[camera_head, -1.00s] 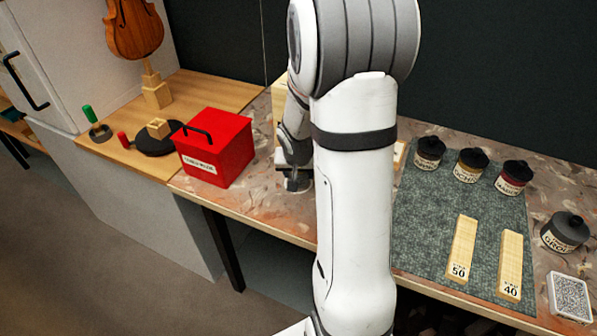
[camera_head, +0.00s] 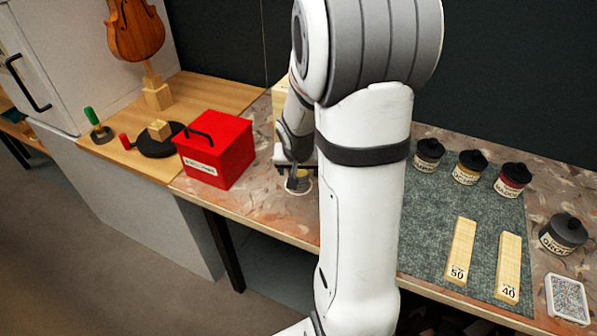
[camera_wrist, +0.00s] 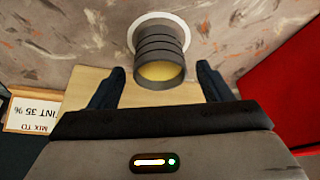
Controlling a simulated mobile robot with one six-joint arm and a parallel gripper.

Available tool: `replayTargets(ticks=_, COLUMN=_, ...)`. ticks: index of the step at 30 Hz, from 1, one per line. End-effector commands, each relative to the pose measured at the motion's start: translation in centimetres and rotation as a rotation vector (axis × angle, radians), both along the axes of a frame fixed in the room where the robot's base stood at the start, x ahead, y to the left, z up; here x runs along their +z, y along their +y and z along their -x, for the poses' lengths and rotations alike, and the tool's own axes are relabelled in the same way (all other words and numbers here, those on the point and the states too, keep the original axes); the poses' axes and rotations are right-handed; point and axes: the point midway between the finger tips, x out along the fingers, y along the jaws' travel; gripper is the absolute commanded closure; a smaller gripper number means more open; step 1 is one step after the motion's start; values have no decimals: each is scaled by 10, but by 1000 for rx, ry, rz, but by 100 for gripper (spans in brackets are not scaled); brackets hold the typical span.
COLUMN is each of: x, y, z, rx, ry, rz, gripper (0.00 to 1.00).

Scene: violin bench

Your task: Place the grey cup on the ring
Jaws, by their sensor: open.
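The grey cup (camera_wrist: 160,50) stands on the bench with something yellow inside. Its base is over the white ring (camera_wrist: 160,15), whose rim shows around the cup's base in the wrist view. My gripper (camera_wrist: 160,72) is open, its dark fingers apart on either side of the cup's near end, with gaps and nothing held. In the head view the cup (camera_head: 297,183) is small and partly covered by my gripper (camera_head: 297,166) just above it. The ring (camera_head: 299,192) shows as a pale edge around it there.
A red box (camera_head: 225,160) stands left of the cup. A label card (camera_wrist: 32,113) shows at the left of the wrist view. On the right lie a green mat (camera_head: 420,240), several lidded jars and two wooden blocks. My arm hides the bench's middle.

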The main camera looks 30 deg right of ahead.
Motion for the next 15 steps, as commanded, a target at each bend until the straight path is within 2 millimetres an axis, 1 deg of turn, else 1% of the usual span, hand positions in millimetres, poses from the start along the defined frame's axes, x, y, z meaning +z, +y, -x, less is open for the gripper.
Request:
replayTargets(ticks=1, x=15, y=2, z=3, rx=1, ry=-5, rz=1, gripper=28)
replayTargets(ticks=6, x=47, y=9, z=15, rx=0, ry=-5, rz=2, gripper=28)
replayTargets(ticks=12, x=72, y=14, z=25, rx=0, ry=-3, rz=1, gripper=28)
replayTargets(ticks=15, x=78, y=15, z=28, rx=0, ry=-1, rz=0, gripper=28)
